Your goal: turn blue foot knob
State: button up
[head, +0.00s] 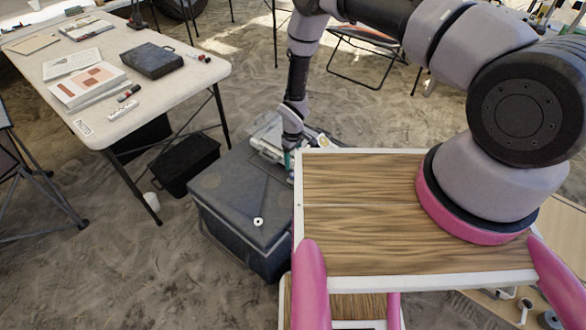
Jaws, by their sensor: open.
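A grey instrument (266,139) lies on top of a dark grey case (235,195) on the sand, just left of my wooden deck. My gripper (290,162) reaches down at the instrument's right side, open. Its fingertips are partly hidden by the deck's edge and small in view. A small teal-blue spot shows at the fingers; I cannot tell whether it is the blue foot knob. I cannot tell whether the fingers are around it or touching it.
A white folding table (110,65) with papers, a black case (152,60) and markers stands at the left. A black crate (188,163) sits beneath its edge. A small white ring (257,222) lies on the grey case. Open sand lies at the lower left.

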notch_tip(320, 180, up, 4)
jog(key=shift+f, duration=0.1)
dwell(0.4)
jog(key=w+d+r+m+t, duration=0.1)
jog(key=w+d+r, duration=0.15)
jog(key=r, duration=0.75)
jog(key=w+d+r+m, duration=0.15)
jog(key=w+r, duration=0.25)
jog(key=r, duration=0.6)
jog(key=w+d+r+m+t, duration=0.1)
jog(key=w+d+r+m, duration=0.15)
jog(key=r, duration=0.75)
jog(key=d+r+m+y, duration=0.15)
jog(key=d+r, duration=0.25)
jog(key=r, duration=0.9)
jog(key=s+d+r+m+t, duration=0.1)
jog(key=s+d+r+m, duration=0.1)
jog(key=s+d+r, duration=0.5)
jog(key=s+d+r+m+t, duration=0.2)
jog(key=s+r, duration=0.1)
jog(key=r, duration=0.8)
jog(key=s+d+r+m+t, duration=0.1)
jog(key=s+r, duration=0.3)
jog(key=s, duration=0.5)
jog(key=s+d+r+m+t, duration=0.1)
jog(key=s+d+r+m, duration=0.2)
jog(key=s, duration=0.7)
jog(key=shift+d+r, duration=0.45)
jog(key=shift+d, duration=0.4)
